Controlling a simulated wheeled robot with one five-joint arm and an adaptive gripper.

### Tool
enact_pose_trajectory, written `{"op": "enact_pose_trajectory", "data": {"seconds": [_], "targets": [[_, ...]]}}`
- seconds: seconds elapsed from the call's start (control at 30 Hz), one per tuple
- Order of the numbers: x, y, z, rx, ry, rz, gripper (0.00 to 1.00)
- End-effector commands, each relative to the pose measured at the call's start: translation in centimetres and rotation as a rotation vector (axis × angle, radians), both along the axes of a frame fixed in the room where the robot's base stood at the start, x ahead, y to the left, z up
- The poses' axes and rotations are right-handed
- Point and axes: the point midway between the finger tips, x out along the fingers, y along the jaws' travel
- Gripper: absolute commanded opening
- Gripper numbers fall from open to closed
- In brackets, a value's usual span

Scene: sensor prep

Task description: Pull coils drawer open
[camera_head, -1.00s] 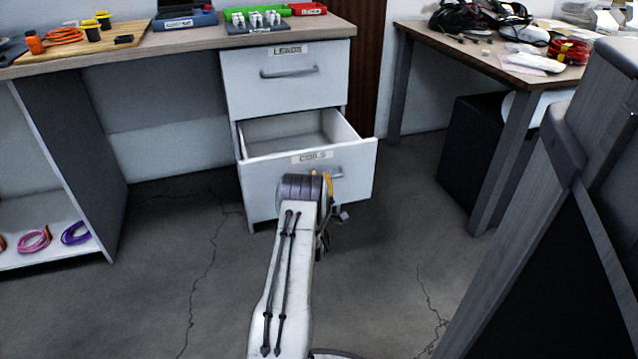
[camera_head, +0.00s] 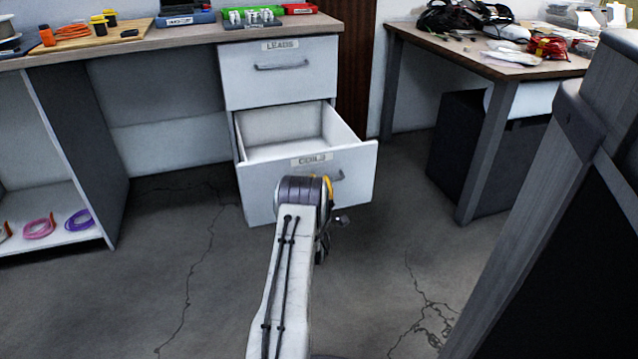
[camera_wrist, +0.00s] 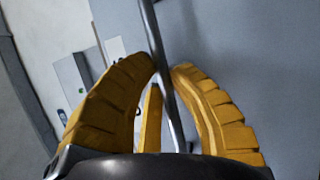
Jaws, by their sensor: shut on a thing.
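The coils drawer (camera_head: 262,184) is the lower drawer of the white unit and stands well out, its label partly blurred. Its inside (camera_head: 290,128) looks empty. My gripper (camera_wrist: 165,68) has its yellow fingers closed around the metal bar handle of the drawer (camera_wrist: 153,32) in the wrist view. In the head view my arm covers most of the gripper, and only a bit of yellow finger and the right end of the handle (camera_head: 338,176) show at the drawer front.
The leads drawer (camera_head: 282,82) above is shut. A workbench (camera_head: 190,38) with tools runs over the unit. A second table (camera_head: 490,62) with cluttered items stands at the right, a black box (camera_head: 465,150) under it. An open shelf (camera_head: 60,222) holds coiled cables. Cracked floor between is clear.

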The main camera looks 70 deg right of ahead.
Motion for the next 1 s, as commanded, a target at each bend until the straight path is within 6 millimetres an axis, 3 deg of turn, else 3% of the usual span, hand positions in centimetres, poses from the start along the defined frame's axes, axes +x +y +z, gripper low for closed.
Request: {"op": "enact_pose_trajectory", "data": {"seconds": [0.03, 0.07, 0.33, 0.73, 1.0], "targets": [[0.3, 0.1, -0.1, 0.003, -0.002, 0.005, 0.0], [0.3, 0.1, -0.1, 0.003, -0.001, 0.004, 0.2], [0.1, 0.0, -0.1, 0.001, 0.0, 0.002, 0.44], [-0.1, 0.5, -0.2, 0.003, 0.001, 0.001, 0.45], [-0.8, 3.6, -0.8, 0.005, 0.001, 0.001, 0.45]]}}
